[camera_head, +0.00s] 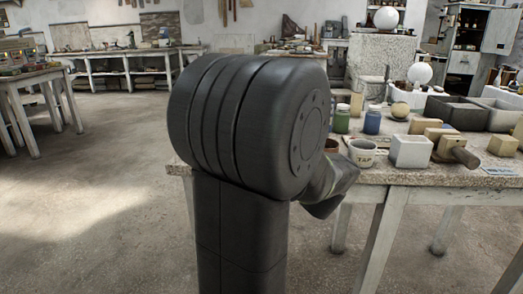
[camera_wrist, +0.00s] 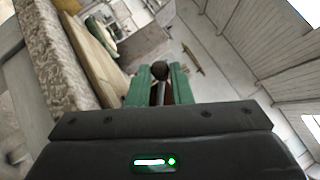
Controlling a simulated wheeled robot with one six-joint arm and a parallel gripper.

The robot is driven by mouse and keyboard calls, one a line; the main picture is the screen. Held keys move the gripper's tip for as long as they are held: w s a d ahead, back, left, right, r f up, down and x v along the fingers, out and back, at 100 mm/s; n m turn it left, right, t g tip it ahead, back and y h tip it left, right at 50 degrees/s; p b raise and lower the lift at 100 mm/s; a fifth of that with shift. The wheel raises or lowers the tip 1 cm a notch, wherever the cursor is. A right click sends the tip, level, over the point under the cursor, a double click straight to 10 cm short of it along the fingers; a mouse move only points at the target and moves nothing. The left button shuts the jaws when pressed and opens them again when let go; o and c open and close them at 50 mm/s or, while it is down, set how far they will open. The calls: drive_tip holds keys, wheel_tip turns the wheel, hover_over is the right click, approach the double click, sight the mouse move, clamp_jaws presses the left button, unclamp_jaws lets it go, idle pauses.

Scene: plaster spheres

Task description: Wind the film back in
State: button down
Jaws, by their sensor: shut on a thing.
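In the wrist view, my gripper (camera_wrist: 160,76) has two green fingers shut on a dark ball-ended knob (camera_wrist: 160,70) on a thin shaft. The knob shows between the fingertips, with the shaft running back between the fingers. What the knob belongs to is hidden. I cannot make out any film in either view. In the head view, my own dark arm fills the middle and hides my gripper.
A worktable (camera_head: 390,180) at right holds a mug (camera_head: 366,153), blue jar (camera_head: 372,120), green jar (camera_head: 342,119), pale block (camera_head: 410,151), wooden-handled tool (camera_head: 455,151) and dark bin (camera_head: 457,111). A white sphere (camera_head: 420,73) stands behind. Floor (camera_head: 90,190) at left is clear.

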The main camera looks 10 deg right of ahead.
drive_tip(key=m+t, duration=0.1)
drive_tip(key=m, duration=0.1)
drive_tip(key=m+t+h+b, duration=0.1)
drive_tip(key=m+t+h, duration=0.1)
drive_tip(key=m+t, duration=0.1)
drive_tip(key=shift+s+d+r+m+b, duration=0.1)
drive_tip(key=shift+d+r+m+b, duration=0.05)
drive_tip(key=shift+d+m+b, duration=0.2)
drive_tip(key=shift+t+h, duration=0.3)
drive_tip(key=c, duration=1.3)
unclamp_jaws()
drive_tip(key=p+v, duration=0.1)
drive_tip(key=v, duration=1.2)
drive_tip(key=shift+s+d, duration=0.15)
drive_tip(key=shift+s, duration=0.2)
